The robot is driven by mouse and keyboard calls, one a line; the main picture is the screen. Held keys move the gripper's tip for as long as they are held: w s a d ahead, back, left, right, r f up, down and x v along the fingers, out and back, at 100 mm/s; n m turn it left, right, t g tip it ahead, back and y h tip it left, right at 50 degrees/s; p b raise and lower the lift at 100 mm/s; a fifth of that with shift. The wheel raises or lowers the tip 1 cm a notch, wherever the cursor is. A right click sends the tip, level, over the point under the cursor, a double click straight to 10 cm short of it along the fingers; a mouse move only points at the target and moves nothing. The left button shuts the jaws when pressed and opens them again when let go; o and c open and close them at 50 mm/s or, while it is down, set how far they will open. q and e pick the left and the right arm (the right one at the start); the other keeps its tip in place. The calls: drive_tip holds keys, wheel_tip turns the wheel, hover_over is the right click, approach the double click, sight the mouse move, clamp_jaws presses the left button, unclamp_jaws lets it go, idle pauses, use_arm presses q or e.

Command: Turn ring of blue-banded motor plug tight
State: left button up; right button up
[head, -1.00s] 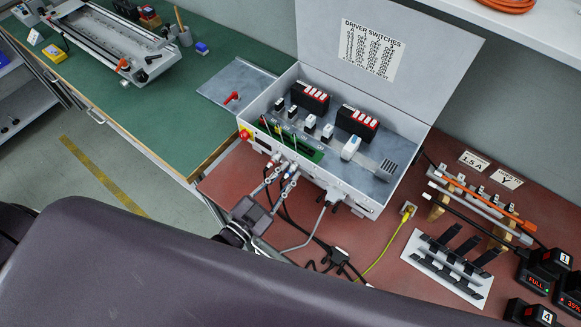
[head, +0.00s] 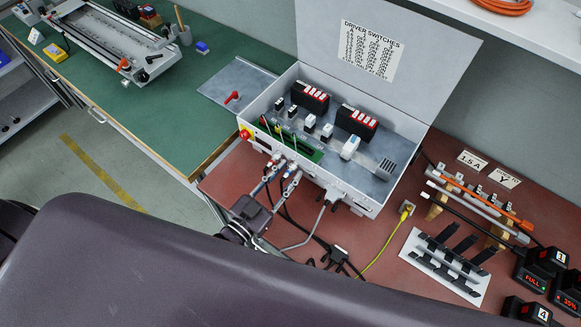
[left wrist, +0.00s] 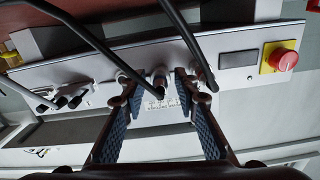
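The grey control box (head: 330,185) stands open on the red bench, with motor plugs and cables along its front panel. My left gripper (head: 281,176) is at that panel, its two fingers apart among the plugs. In the left wrist view a plug (left wrist: 158,82) sits in the panel between the open fingers, with a visible gap on each side. Its band colour cannot be made out there. Blue shows near the fingers in the head view, but I cannot tell band from finger pad. Dark cables run past the fingers. My right gripper is not in view.
A red emergency stop (left wrist: 284,60) on yellow is at the panel's end. Neighbouring plugs and cables crowd the fingers. The green bench (head: 160,120) has clear room at the left.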

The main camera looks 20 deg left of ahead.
use_arm(q)
drive_tip(key=n, duration=0.3)
drive_tip(key=shift+n, duration=0.3)
drive_tip(key=n, duration=0.6)
drive_tip(key=shift+n, duration=0.3)
drive_tip(key=n+b, duration=0.1)
drive_tip(key=n, duration=0.2)
drive_tip(key=shift+f, duration=0.1)
drive_tip(key=shift+n, duration=1)
drive_tip(key=n+b, duration=0.2)
drive_tip(key=n, duration=0.3)
drive_tip(key=shift+f+n, duration=0.1)
drive_tip(key=shift+n, duration=0.2)
drive_tip(key=n+b, duration=0.2)
drive_tip(key=n, duration=0.1)
drive_tip(key=shift+n, duration=0.7)
drive_tip(key=shift+r, duration=0.2)
